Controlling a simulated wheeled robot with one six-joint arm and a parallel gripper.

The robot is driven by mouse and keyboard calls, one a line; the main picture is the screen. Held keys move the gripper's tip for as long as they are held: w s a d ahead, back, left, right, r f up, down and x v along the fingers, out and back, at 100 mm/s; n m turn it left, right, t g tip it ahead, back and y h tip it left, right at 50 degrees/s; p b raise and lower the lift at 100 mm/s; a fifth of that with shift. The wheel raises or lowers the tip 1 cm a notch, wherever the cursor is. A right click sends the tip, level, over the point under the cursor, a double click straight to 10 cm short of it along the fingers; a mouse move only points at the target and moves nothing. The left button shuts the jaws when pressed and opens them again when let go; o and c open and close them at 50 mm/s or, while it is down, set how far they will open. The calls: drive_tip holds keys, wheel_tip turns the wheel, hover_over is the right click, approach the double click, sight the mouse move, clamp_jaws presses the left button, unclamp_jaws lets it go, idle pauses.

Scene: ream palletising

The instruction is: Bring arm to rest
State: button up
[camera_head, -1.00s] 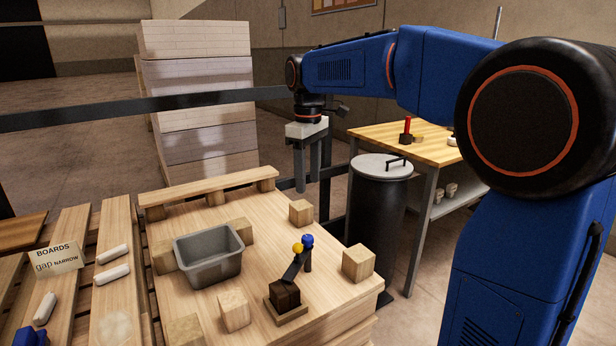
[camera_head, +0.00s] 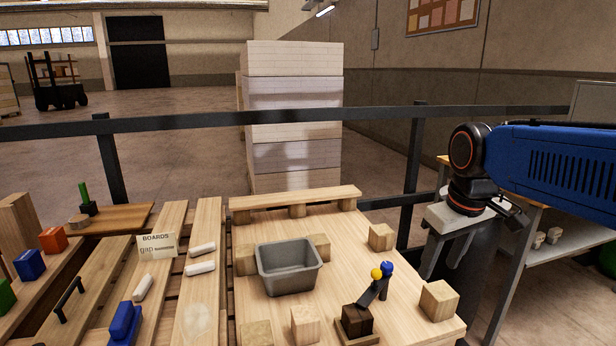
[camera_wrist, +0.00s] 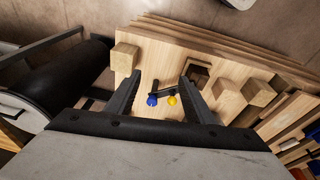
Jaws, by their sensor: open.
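My gripper (camera_head: 449,252) hangs from my blue arm at the right of the head view, pointing down, beyond the right edge of the wooden pallet board (camera_head: 250,313). Its two grey fingers are apart with nothing between them. In the wrist view my gripper (camera_wrist: 158,92) is also open and empty. Past its fingertips lies the board with a blue ball (camera_wrist: 152,100) and a yellow ball (camera_wrist: 172,100) on a small dark fixture. The gripper touches nothing that I can see.
A grey bin (camera_head: 290,278) and several wooden blocks, one at the right (camera_head: 438,300), stand on the board. A black rail (camera_head: 220,120) runs behind, before a tall stack of reams (camera_head: 295,100). A shelved table (camera_head: 560,250) is at the right. Slats with a BOARDS card (camera_head: 156,246) lie left.

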drive_tip(key=s+d+f+m+t, duration=0.2)
drive_tip(key=s+f+m, duration=0.2)
drive_tip(key=s+f, duration=0.7)
drive_tip(key=shift+s, duration=1.2)
drive_tip(key=shift+d+r, duration=0.1)
drive_tip(key=shift+c, duration=0.6)
